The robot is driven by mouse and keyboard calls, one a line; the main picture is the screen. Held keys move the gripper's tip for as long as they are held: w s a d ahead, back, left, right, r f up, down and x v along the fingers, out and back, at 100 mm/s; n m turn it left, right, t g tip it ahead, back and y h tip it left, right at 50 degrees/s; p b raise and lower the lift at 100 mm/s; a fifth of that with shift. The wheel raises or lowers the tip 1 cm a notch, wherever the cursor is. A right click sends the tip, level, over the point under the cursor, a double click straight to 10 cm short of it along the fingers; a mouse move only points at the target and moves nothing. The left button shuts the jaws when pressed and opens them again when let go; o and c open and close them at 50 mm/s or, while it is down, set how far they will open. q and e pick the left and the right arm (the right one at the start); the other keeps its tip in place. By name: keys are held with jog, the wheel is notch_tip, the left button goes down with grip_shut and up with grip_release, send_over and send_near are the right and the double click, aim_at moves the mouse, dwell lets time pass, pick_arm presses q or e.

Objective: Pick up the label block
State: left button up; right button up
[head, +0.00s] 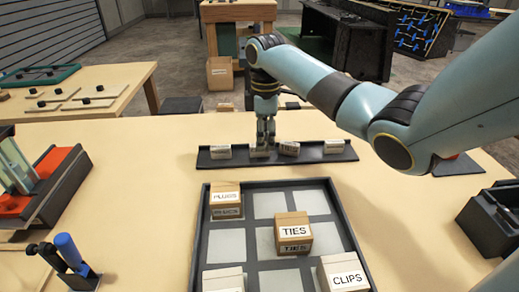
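Several small pale label blocks stand in a long black rack (205,162) across the table: one at the left end (221,152), one with lettering right of centre (289,149), and one at the right (333,147). My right gripper (262,145) points straight down at the rack, with its fingertips at another pale block (260,153) between the left and lettered ones. The fingers partly hide this block, and I cannot tell whether they grip it. My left gripper is out of view.
A black tray (345,222) in front has grey squares and holds boxes marked PLUGS (226,197), TIES (294,232) and CLIPS (344,277). A red-and-black device (62,185) stands left, a dark holder (490,222) right. Bare table lies beside the tray.

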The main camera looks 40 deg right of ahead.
aim_at(265, 144)
jog(key=shift+f, duration=1.5)
jog(key=shift+s, duration=0.1)
grip_shut()
jog(key=shift+r, duration=0.15)
